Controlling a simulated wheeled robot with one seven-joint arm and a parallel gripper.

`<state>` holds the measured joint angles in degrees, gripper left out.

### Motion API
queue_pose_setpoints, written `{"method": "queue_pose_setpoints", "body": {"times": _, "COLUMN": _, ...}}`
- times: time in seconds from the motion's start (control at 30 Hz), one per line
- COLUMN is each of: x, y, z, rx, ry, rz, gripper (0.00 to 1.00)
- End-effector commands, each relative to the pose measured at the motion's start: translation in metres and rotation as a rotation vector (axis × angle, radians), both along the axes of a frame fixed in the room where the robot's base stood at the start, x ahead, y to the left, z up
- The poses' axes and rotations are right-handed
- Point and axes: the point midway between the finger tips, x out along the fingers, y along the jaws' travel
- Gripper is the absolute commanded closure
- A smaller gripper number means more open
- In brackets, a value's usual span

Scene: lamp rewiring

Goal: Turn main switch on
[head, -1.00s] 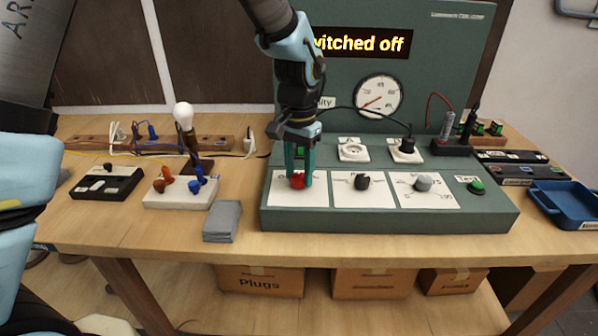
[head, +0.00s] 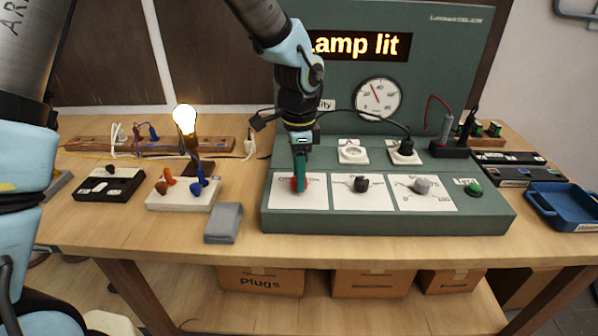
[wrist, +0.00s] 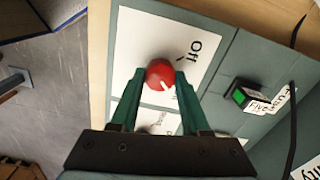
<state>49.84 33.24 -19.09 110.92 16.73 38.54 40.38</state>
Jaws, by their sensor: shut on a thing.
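The main switch is a red round knob (head: 294,184) on the left white plate (head: 314,200) of the green console. In the wrist view the red knob (wrist: 160,70) sits between my two green fingers, with "Off" printed beside it. My gripper (head: 300,186) points down and is shut on the knob; in the wrist view the gripper (wrist: 159,78) has a finger on each side of it. The display (head: 358,45) reads "Lamp lit", partly hidden by my arm. The bulb (head: 185,120) at left glows.
A black knob (head: 361,184), a grey knob (head: 421,186) and a green test button (head: 473,188) are to the right. A dial meter (head: 377,99) stands behind. A grey block (head: 223,222) and terminal boxes are left. A blue tray (head: 565,206) is far right.

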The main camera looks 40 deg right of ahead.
Motion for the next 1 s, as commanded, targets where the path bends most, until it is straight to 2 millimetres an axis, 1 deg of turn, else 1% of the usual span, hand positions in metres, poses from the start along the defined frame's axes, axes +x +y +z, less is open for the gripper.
{"method": "queue_pose_setpoints", "body": {"times": 0.3, "x": 0.0002, "y": -0.0008, "z": 0.0008, "rx": -0.003, "ry": -0.001, "rz": -0.069, "gripper": 1.0}}
{"method": "queue_pose_setpoints", "body": {"times": 0.7, "x": 0.0002, "y": -0.0009, "z": 0.0006, "rx": -0.003, "ry": -0.001, "rz": -0.074, "gripper": 1.0}}
{"method": "queue_pose_setpoints", "body": {"times": 0.73, "x": 0.0002, "y": -0.0009, "z": 0.0006, "rx": -0.003, "ry": -0.001, "rz": -0.074, "gripper": 0.52}}
{"method": "queue_pose_setpoints", "body": {"times": 0.9, "x": 0.0001, "y": -0.0006, "z": 0.0004, "rx": -0.001, "ry": 0.0, "rz": -0.073, "gripper": 0.32}}
{"method": "queue_pose_setpoints", "body": {"times": 1.0, "x": 0.0001, "y": -0.0005, "z": 0.0002, "rx": -0.001, "ry": 0.0, "rz": -0.073, "gripper": 0.24}}
